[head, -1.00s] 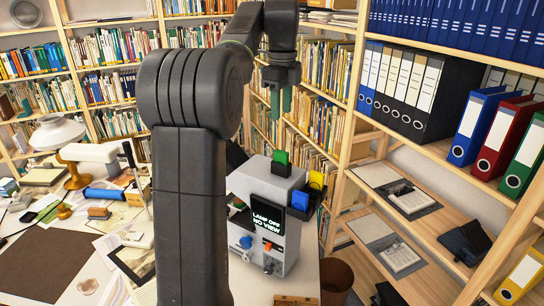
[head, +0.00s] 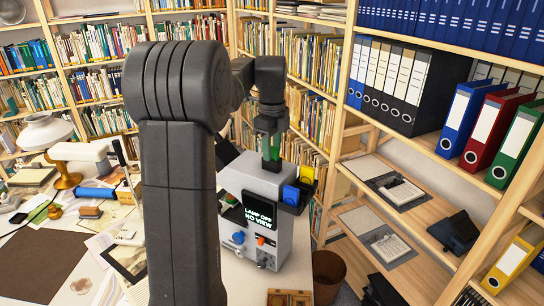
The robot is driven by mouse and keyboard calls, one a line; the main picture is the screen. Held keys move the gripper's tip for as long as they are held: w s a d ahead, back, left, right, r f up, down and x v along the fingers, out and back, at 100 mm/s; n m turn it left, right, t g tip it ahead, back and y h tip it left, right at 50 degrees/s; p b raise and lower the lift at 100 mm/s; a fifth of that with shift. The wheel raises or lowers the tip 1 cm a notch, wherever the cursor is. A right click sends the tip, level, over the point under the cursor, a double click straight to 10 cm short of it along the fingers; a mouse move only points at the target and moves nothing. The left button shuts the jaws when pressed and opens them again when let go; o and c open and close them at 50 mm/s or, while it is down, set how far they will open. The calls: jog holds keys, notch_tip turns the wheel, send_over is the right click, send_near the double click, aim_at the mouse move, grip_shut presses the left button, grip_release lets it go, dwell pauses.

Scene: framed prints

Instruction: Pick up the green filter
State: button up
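The green filter (head: 271,158) stands in the top of a grey machine (head: 245,182) on the desk. In the head view my gripper (head: 271,146) points down right over the filter, its dark green fingers at the filter's upper part. The fingers hide much of the filter. I cannot tell whether they are closed on it or still apart. The machine's dark screen (head: 259,215) reads "LAMP OFF NO VIEW".
A blue filter (head: 291,196) and a yellow filter (head: 306,174) sit at the machine's right side, close to my gripper. A desk lamp (head: 46,134) and papers lie to the left. Shelves with binders (head: 489,125) stand at the right.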

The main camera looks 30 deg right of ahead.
jog(key=shift+f, duration=0.25)
grip_shut()
jog(key=shift+r, duration=0.1)
